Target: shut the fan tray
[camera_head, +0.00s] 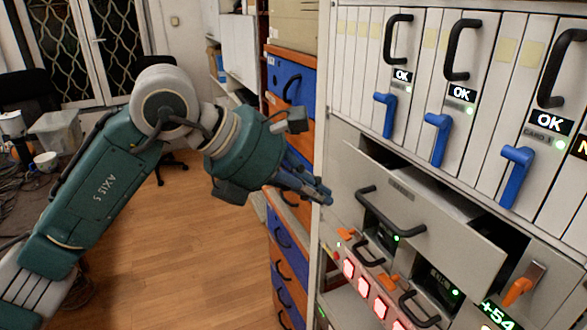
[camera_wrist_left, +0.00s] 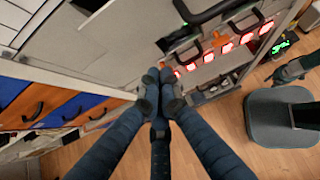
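The fan tray (camera_head: 448,232) is a wide light-grey drawer in the rack, below the row of cards. It stands out from the rack, and its open top shows a dark gap behind the front. Its front has a black bar handle (camera_head: 390,212) and a small label. My left gripper (camera_head: 326,196) is just left of the tray's front, near the rack's edge. In the left wrist view its fingertips (camera_wrist_left: 160,84) are together with nothing between them. I cannot tell whether they touch the tray.
Above the tray are white cards with blue levers (camera_head: 438,138) and OK displays. Below it are modules with black handles and red-lit squares (camera_head: 363,284). An orange latch (camera_head: 517,291) is at the lower right. Blue and orange drawers (camera_head: 290,82) stand left of the rack. The wooden floor (camera_head: 190,250) is open.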

